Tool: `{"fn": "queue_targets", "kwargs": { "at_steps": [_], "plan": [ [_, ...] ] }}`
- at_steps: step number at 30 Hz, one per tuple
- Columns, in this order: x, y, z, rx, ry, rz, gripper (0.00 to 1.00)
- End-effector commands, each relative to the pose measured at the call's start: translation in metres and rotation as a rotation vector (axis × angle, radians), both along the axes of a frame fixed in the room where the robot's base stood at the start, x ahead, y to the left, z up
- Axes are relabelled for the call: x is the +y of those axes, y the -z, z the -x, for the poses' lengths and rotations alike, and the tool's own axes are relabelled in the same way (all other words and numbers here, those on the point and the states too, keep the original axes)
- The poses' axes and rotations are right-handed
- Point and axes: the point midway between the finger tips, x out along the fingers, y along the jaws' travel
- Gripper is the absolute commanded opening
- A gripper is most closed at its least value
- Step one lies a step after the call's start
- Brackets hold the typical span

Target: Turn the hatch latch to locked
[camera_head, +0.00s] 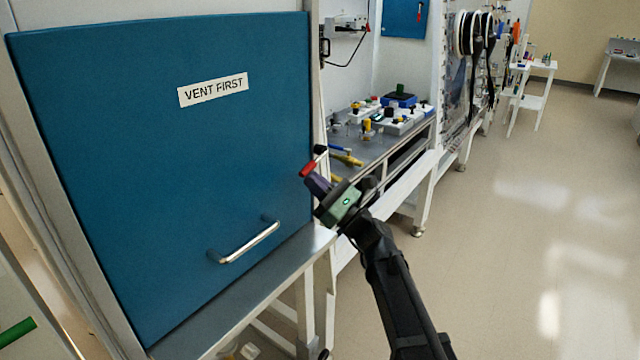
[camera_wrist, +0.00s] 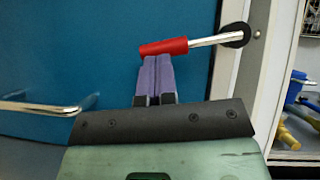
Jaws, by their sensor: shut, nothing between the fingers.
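The blue hatch (camera_head: 150,150) is down over its opening, with a "VENT FIRST" label (camera_head: 213,90) and a silver handle (camera_head: 247,243). The latch has a red grip (camera_head: 307,168) at the hatch's right edge. In the wrist view the red grip (camera_wrist: 163,47) sits on a metal rod (camera_wrist: 213,39) from a black pivot (camera_wrist: 236,35) on the frame. The lever points left, near horizontal, across the blue panel. My gripper (camera_head: 311,179) is shut and empty. Its purple fingertips (camera_wrist: 157,58) are at the grip's lower side; I cannot tell whether they touch.
A narrow grey ledge (camera_head: 245,290) runs below the hatch. To the right, a bench (camera_head: 385,150) holds yellow-handled tools (camera_head: 345,158) and small equipment. A white table (camera_head: 533,70) stands farther back. The floor at right is clear.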

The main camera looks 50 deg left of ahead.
Motion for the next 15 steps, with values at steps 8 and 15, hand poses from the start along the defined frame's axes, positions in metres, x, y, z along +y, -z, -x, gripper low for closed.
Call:
{"fn": "queue_targets", "kwargs": {
  "at_steps": [8, 15],
  "plan": [
    [0.000, -0.012, 0.006, 0.070, -0.001, 0.016, 0.00],
    [-0.001, -0.015, 0.007, 0.069, 0.000, 0.013, 0.00]
  ]
}}
